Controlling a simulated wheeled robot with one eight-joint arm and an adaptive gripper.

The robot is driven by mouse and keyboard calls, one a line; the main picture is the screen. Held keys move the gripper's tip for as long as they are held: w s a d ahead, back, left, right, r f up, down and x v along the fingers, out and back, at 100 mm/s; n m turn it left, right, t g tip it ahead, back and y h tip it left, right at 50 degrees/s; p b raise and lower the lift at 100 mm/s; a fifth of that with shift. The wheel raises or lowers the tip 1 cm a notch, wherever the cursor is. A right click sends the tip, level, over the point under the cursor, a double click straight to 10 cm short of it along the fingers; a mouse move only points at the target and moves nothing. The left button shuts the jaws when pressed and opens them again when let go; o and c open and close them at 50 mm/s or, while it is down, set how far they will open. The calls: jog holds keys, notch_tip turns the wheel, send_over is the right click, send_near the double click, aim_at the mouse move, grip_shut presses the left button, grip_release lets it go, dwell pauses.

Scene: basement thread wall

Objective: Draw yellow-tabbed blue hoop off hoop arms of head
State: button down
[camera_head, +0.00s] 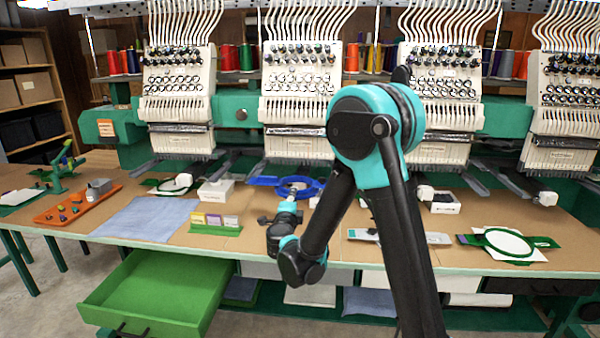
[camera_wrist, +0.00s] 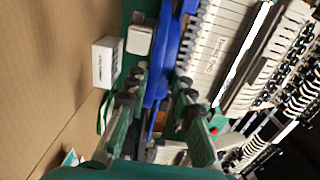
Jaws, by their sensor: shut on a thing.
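The blue hoop (camera_head: 263,181) lies flat in front of the second machine head (camera_head: 300,90) from the left, under its lower edge. In the wrist view the hoop's blue frame (camera_wrist: 160,82) runs between the two fingers of my gripper (camera_wrist: 160,96). My gripper is shut on the hoop's near side. In the head view my gripper (camera_head: 293,193) reaches the hoop from the front, with my arm partly in front. I cannot make out the yellow tab or the join between hoop and hoop arms.
A small white box (camera_head: 216,192) stands left of the hoop; it also shows in the wrist view (camera_wrist: 105,62). A rack of coloured cards (camera_head: 215,222) stands nearer the table edge. A green-framed hoop (camera_head: 508,243) lies at right. The green drawer (camera_head: 155,290) is open below.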

jog(key=c, duration=1.2)
grip_release()
